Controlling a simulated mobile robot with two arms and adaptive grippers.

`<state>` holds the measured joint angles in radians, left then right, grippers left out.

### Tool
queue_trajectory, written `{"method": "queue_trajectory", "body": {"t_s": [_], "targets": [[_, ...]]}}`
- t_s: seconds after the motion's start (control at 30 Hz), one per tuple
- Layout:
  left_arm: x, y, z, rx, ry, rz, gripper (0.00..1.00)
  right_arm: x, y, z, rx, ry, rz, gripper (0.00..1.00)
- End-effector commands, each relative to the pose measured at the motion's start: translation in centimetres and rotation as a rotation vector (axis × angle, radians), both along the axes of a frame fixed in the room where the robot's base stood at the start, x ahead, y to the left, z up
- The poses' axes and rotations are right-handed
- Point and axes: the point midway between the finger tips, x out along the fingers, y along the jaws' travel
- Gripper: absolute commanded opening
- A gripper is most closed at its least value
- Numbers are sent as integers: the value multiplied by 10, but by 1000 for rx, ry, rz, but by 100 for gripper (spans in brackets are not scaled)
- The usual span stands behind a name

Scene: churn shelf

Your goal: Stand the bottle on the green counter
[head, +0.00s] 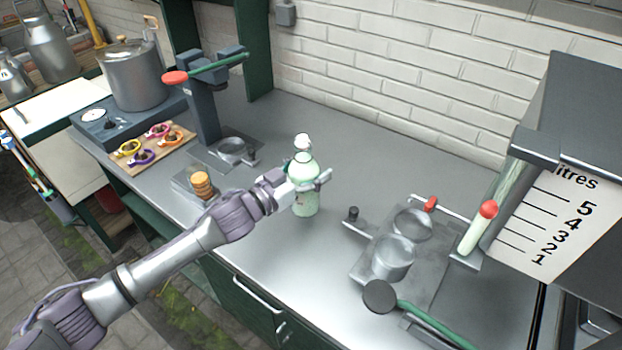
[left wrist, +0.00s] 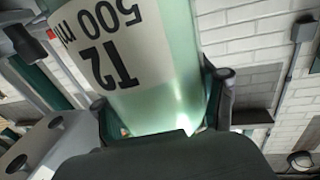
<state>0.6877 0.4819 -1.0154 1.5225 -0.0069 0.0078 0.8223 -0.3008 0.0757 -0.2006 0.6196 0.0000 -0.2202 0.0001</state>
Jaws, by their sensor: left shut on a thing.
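The bottle (head: 306,203) is pale green and translucent with a white cap, and it looks upright over the middle of the counter. My left gripper (head: 310,181) is shut around its body. The left wrist view shows the bottle (left wrist: 180,80) close up between the fingers, its white label reading "T2 500 ml" upside down. The counter (head: 290,265) has a grey metal top and dark green cabinet fronts. I cannot tell whether the bottle's base touches the top. My right gripper is not in view.
A press with a red-tipped green lever (head: 200,100) stands to the left, near small biscuits (head: 201,184) and a board of coloured rings (head: 150,148). A metal fixture with round cups (head: 393,258) lies to the right. The counter behind the bottle is clear.

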Motion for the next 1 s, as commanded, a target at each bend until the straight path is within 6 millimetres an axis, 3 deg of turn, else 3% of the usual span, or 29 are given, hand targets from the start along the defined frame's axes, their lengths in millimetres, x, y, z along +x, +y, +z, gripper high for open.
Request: {"method": "queue_trajectory", "body": {"t_s": [0.27,0.7,0.73,0.87,1.0], "targets": [[0,-1,-31,-4,-2,0,2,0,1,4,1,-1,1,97],[0,-1,-37,-3,-3,-1,2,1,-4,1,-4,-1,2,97],[-1,0,-40,1,2,1,76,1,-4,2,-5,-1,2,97],[-1,0,-40,2,3,1,96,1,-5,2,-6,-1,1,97],[-1,0,-40,2,3,1,96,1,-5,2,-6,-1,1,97]]}}
